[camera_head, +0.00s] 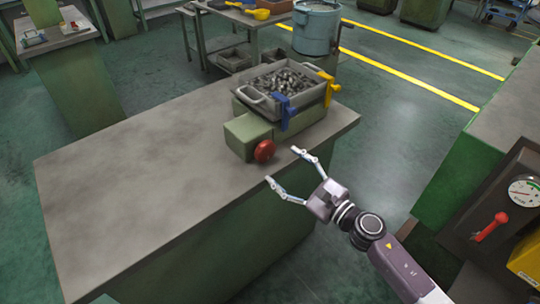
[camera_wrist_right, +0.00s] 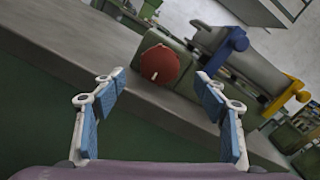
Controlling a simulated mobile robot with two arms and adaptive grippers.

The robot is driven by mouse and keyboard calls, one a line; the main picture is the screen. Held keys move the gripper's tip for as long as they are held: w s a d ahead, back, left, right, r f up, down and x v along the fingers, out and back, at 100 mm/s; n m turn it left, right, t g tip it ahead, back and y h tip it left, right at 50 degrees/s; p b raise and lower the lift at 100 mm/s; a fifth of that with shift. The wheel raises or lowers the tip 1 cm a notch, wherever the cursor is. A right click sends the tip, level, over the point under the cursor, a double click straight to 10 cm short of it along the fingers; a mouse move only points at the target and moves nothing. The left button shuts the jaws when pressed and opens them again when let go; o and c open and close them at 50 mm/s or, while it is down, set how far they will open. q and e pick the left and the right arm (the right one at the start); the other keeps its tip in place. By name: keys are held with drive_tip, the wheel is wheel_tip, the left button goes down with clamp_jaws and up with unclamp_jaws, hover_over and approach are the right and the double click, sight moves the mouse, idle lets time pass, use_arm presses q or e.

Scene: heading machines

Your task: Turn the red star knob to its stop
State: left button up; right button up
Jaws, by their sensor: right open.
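The red star knob (camera_head: 265,151) sits on the front end of a green block (camera_head: 244,134) on the workbench. It also shows in the right wrist view (camera_wrist_right: 157,66), facing the camera, with a short pale mark on its face. My right gripper (camera_head: 282,166) is open and empty, just in front of the knob and apart from it. In the right wrist view its two blue-padded fingers (camera_wrist_right: 159,82) stand wide apart, with the knob beyond and between the tips. My left gripper is not in view.
A metal tray of small parts (camera_head: 252,98) stands on the green fixture behind the knob, with a blue clamp (camera_head: 287,110) and a yellow clamp (camera_head: 328,86). The workbench top (camera_head: 130,180) is bare to the left. A panel with a gauge and red lever (camera_head: 490,227) stands at the right.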

sight(268, 153)
drive_tip(key=p+x, duration=0.1)
drive_tip(key=x, duration=0.5)
drive_tip(key=shift+w+a, duration=0.25)
drive_tip(key=shift+c, duration=0.4)
drive_tip(key=c, duration=1.1)
drive_tip(key=shift+m, duration=0.4)
drive_tip(key=m, duration=0.3)
drive_tip(key=shift+b, duration=0.4)
drive_tip(key=shift+d+m, duration=0.1)
drive_tip(key=shift+m, duration=1.5)
